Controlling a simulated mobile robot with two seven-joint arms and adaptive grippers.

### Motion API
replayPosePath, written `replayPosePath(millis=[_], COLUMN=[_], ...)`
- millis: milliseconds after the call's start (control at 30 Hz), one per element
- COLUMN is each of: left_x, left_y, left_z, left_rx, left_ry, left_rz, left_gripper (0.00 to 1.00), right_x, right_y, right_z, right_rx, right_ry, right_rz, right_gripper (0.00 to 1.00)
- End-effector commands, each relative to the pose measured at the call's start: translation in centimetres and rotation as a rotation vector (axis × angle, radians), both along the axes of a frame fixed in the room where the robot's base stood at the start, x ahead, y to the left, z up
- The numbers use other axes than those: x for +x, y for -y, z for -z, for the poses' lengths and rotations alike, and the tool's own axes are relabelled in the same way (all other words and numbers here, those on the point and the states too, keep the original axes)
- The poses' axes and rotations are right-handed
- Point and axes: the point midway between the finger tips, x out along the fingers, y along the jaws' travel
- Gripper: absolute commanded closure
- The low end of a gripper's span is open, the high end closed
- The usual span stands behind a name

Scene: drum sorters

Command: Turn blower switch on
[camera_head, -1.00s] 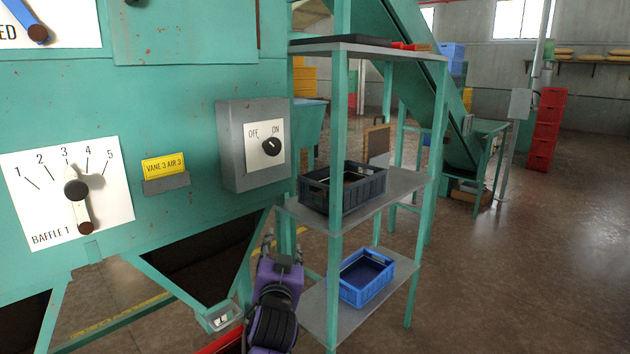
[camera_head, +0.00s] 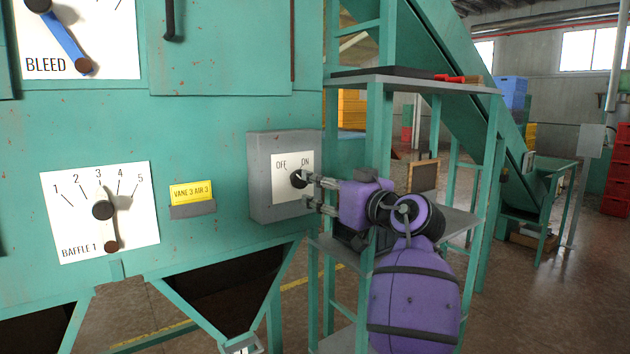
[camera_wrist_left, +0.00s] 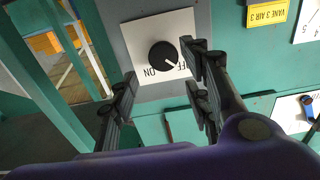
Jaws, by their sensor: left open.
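The blower switch is a black round knob (camera_head: 298,179) on a white plate marked OFF and ON, on a grey box (camera_head: 262,205) fixed to the green machine. My left gripper (camera_head: 318,191) is at the switch from the right, open, its fingertips close in front of the plate. The left wrist view shows the plate upside down, with the knob (camera_wrist_left: 163,55) between and beyond the spread fingers of the gripper (camera_wrist_left: 160,77). The knob's white mark points toward OFF. I cannot tell whether a finger touches it. My right gripper is out of view.
A baffle lever (camera_head: 105,222) and a yellow vane label (camera_head: 191,193) are left of the box. A bleed lever (camera_head: 65,42) is above. A shelf rack (camera_head: 415,80) stands close on the right, behind my left arm. Open floor lies farther right.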

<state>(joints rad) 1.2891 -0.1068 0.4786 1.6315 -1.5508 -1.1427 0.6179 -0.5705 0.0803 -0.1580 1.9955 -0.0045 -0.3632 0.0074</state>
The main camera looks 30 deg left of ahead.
Motion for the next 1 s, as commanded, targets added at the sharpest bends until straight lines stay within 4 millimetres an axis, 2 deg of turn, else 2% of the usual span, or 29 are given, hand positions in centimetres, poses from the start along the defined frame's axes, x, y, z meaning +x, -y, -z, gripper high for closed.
replayPosePath(millis=[200,333,500,733,1000], left_x=[1.3,1.9,2.3,2.4,2.4], left_y=[-3.5,-4.9,-5.7,-5.7,-5.6], left_z=[-0.6,-0.4,-0.2,-0.1,-0.1], left_rx=[0.001,0.002,0.002,0.002,0.002], left_ry=[0.003,0.002,0.001,0.000,0.000], left_rz=[-0.001,0.001,0.002,0.003,0.005], left_gripper=[0.56,0.56,0.56,0.56,0.91], right_x=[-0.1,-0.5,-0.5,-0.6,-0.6], right_y=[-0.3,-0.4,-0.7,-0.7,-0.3], right_z=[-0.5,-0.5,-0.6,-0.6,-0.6], right_rx=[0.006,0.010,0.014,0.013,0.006], right_ry=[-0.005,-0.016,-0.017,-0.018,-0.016], right_rz=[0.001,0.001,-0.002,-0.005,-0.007], right_gripper=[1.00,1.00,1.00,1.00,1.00])
